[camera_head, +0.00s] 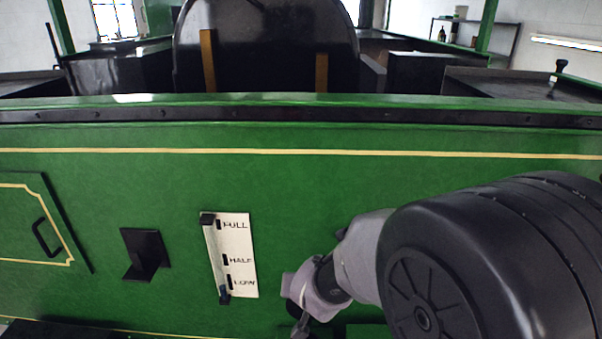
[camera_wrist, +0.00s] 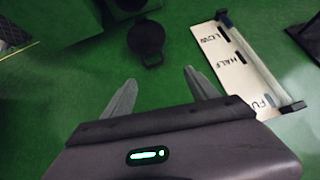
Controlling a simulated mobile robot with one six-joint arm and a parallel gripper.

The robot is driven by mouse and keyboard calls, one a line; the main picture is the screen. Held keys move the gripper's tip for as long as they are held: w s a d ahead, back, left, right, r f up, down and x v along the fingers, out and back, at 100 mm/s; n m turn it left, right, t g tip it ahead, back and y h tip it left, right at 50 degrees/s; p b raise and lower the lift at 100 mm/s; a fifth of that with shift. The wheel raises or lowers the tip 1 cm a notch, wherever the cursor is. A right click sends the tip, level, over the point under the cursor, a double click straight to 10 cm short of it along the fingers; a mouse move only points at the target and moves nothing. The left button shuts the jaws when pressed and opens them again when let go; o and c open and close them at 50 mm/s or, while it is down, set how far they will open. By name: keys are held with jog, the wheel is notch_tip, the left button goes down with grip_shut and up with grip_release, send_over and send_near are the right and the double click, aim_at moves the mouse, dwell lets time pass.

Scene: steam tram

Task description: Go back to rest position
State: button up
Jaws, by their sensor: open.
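My gripper (camera_wrist: 160,92) is open in the wrist view, with its two grey fingers spread apart and nothing between them. In the head view my arm reaches in from the right, and the gripper end (camera_head: 302,318) is low, right of the gauge; its fingers are mostly hidden there. A white gauge plate (camera_head: 239,254) marked FULL, HALF and LOW is fixed to the green tram panel (camera_head: 330,185). It also shows in the wrist view (camera_wrist: 233,70), right of my fingers and apart from them. A glass tube runs along the plate between black end fittings.
A black bracket (camera_head: 145,254) juts from the panel left of the gauge. A green door (camera_head: 30,225) with a black handle is at far left. A round black fitting (camera_wrist: 147,40) lies beyond my fingertips. The black boiler (camera_head: 265,45) rises behind the panel's top edge.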

jog(key=s+d+f+m+g+b, duration=0.1)
jog(key=s+d+f+b, duration=0.3)
jog(key=s+f+b, duration=0.8)
jog(key=s+d+f+m+g+y+b, duration=0.1)
jog(key=s+d+f+b, duration=0.4)
jog(key=s+f+b, duration=0.7)
jog(key=f+m+b, duration=0.1)
jog(key=b, duration=1)
jog(key=shift+s+m, duration=0.3)
